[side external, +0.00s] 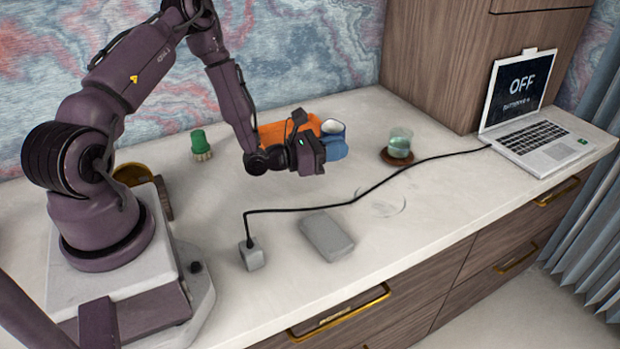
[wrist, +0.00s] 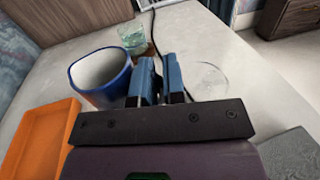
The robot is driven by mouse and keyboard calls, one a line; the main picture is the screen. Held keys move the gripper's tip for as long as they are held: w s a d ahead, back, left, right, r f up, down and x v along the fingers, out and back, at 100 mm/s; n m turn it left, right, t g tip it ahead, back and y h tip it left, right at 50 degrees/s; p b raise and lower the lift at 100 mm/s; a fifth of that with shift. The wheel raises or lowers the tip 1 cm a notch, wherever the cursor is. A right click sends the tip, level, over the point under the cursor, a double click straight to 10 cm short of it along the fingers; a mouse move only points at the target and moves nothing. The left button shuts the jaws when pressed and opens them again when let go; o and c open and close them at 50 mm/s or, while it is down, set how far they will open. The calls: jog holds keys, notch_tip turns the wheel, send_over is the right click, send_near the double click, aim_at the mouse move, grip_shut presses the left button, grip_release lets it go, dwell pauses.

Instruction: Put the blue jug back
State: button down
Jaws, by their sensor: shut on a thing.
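The blue jug (side external: 333,130), with a pale inside, is upright at the right end of the orange tray (side external: 272,134). In the wrist view the jug (wrist: 100,78) is just left of my fingers, beyond the orange tray (wrist: 40,138). My gripper (side external: 322,153) is in front of the jug and hides part of it. In the wrist view my gripper's blue fingers (wrist: 159,80) are close together at the jug's right side, shut on it, apparently at the handle, which they mostly hide. I cannot tell whether the jug's base touches the desk.
A greenish glass (side external: 399,143) stands on a brown coaster (side external: 396,158) to the right. A black cable runs from a grey plug block (side external: 252,254) to the laptop (side external: 535,125). A grey box (side external: 326,236) lies in front. A green-capped object (side external: 200,145) stands left.

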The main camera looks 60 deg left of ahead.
jog(key=s+a+r, duration=0.1)
jog(key=s+a, duration=0.1)
jog(key=s, duration=0.3)
jog(key=shift+f, duration=3.8)
jog(key=c, duration=1.2)
grip_release()
jog(key=shift+f, duration=0.15)
